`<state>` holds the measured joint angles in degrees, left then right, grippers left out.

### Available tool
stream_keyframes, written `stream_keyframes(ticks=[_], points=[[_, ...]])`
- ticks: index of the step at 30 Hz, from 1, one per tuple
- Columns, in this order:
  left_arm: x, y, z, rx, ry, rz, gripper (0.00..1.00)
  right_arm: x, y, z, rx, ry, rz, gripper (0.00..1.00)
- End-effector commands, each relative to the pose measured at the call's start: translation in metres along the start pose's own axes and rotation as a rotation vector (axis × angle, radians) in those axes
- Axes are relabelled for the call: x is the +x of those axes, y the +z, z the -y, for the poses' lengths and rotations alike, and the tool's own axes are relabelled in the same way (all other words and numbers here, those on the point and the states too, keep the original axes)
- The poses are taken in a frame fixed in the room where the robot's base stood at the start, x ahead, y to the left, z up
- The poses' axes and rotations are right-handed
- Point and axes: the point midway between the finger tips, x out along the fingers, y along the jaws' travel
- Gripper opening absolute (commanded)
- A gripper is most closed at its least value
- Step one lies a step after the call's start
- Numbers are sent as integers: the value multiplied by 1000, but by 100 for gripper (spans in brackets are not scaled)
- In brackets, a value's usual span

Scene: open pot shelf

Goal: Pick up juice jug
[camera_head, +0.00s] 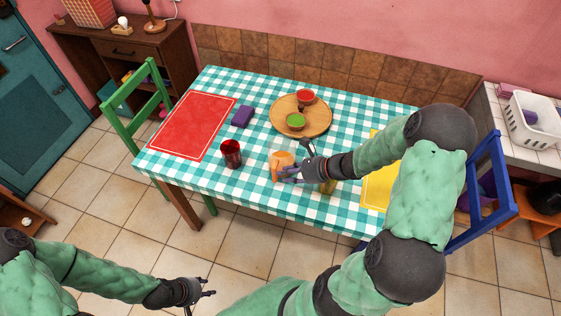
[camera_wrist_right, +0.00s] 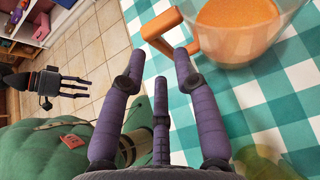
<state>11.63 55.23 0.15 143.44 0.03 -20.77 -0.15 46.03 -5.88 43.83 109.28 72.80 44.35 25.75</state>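The juice jug (camera_head: 281,158) stands upright on the checkered table (camera_head: 222,180), near its front edge. In the right wrist view the jug (camera_wrist_right: 238,30) is clear, holds orange juice and has an orange handle (camera_wrist_right: 166,32) on its left. My right gripper (camera_head: 287,174) is beside the jug at the handle. In the wrist view its purple fingers (camera_wrist_right: 160,62) are spread and empty, their tips just short of the handle or beside it. My left gripper (camera_head: 207,294) hangs low over the floor, away from the table; its fingers are apart and empty.
A dark red glass (camera_head: 231,154) stands left of the jug. A wooden board (camera_head: 320,121) with two small bowls lies behind it. A red placemat (camera_head: 190,124) and purple block (camera_head: 242,116) are at left. A greenish-yellow object (camera_head: 328,187) is partly hidden under my right wrist.

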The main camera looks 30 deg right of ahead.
Motion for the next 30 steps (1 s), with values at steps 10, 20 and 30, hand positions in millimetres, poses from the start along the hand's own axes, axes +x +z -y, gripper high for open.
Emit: stream_keyframes(ticks=[10, 20, 30], points=[[13, -1, 5, 0, 0, 0, 40, 37, -1, -1, -3, 4, 0, 31], [20, -1, 7, 0, 0, 0, 40, 59, 0, 0, -1, 1, -1, 31], [19, -1, 7, 0, 0, -1, 40, 58, 0, 0, -2, 0, -1, 0]])
